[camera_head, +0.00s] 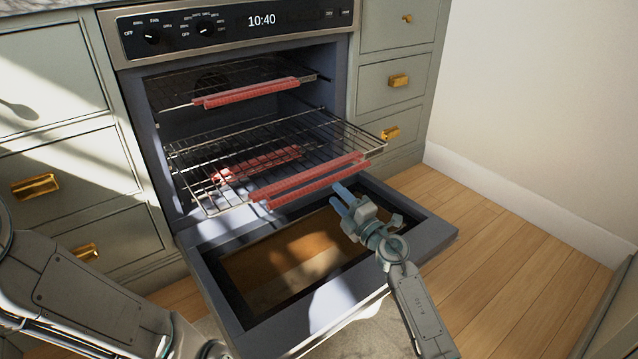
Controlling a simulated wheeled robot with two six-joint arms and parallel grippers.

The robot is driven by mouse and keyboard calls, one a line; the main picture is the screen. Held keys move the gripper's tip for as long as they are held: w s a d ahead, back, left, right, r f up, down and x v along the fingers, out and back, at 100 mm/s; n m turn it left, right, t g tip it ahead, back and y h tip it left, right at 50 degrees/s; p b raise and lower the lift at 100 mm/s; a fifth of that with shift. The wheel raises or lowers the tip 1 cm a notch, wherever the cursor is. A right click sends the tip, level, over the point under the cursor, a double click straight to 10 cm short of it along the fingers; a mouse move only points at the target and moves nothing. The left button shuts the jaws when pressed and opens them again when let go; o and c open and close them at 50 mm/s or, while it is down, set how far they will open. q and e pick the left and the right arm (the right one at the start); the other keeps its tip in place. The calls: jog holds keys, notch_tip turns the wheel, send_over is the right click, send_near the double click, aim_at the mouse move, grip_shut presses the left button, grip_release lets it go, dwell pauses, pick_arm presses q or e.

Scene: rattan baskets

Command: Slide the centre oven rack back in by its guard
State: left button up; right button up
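The centre oven rack (285,145) is a wire rack pulled partway out of the oven, above the lowered door. A red guard (310,181) runs along its front edge. My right gripper (335,194) is just below and in front of the right half of this guard, over the open door. Its two bluish fingers point towards the guard with a gap between them, and nothing shows between them. Whether a fingertip touches the guard I cannot tell. My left arm shows at the lower left, but its gripper is out of view.
An upper rack with a red guard (245,93) sits further in. Another red guard (257,163) shows through the centre rack, lower down. The oven door (430,232) is open under the centre rack. Drawers with brass handles flank the oven. Wooden floor (520,270) is clear at the right.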

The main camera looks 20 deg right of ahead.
aim_at(327, 183)
jog(key=b+x, duration=0.1)
jog(key=x, duration=0.4)
jog(key=shift+w+a+f+b, duration=0.1)
jog(key=shift+w+b, duration=0.2)
jog(key=shift+b, duration=0.05)
jog(key=shift+w+a+r, duration=0.2)
jog(key=shift+w, duration=0.3)
grip_shut()
